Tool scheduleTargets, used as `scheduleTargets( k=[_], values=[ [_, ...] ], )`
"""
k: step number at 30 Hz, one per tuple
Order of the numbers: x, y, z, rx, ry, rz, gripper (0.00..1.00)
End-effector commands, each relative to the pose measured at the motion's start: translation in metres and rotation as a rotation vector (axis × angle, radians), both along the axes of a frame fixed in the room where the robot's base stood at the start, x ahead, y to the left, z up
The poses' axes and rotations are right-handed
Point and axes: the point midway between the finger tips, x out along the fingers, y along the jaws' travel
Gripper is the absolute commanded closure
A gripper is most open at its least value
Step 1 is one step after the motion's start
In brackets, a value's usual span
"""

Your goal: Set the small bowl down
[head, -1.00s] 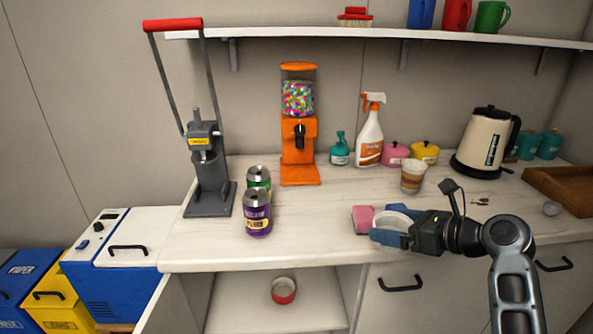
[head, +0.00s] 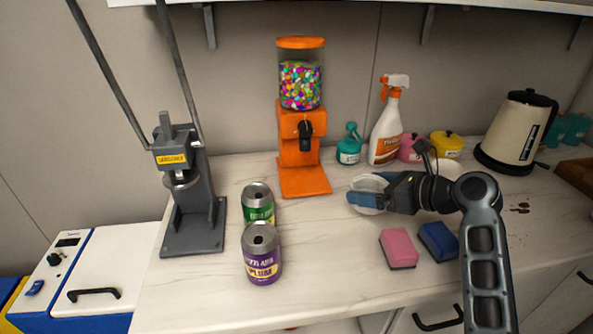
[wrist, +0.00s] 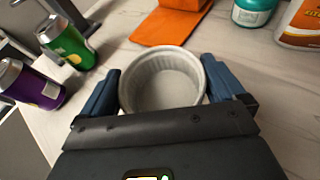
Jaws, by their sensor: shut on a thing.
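The small white bowl (wrist: 163,80) sits between the two blue fingers of my gripper (wrist: 160,95) in the wrist view, upright with its empty inside facing up. In the head view my gripper (head: 368,193) is shut on the bowl (head: 366,209), over the middle of the counter, to the right of the candy dispenser's orange base. The fingers and arm cover part of the bowl. I cannot tell whether its bottom touches the counter.
The candy dispenser (head: 301,140) stands behind left, with a green can (head: 258,203) and a purple can (head: 262,262) left. Pink (head: 398,247) and blue (head: 438,241) sponges lie in front. A teal bottle (head: 349,146) and spray bottle (head: 386,125) stand behind. Counter between cans and sponges is clear.

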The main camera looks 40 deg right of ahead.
Motion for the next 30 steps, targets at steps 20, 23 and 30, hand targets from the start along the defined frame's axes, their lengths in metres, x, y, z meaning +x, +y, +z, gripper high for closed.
scheduleTargets(
  k=[20, 23, 30],
  values=[
    [0.131, 0.015, 0.003, -0.001, -0.002, 0.003, 0.41],
    [0.152, 0.016, 0.002, 0.000, -0.001, 0.001, 0.41],
    [0.179, 0.019, 0.001, 0.000, -0.001, 0.000, 0.41]
  ],
)
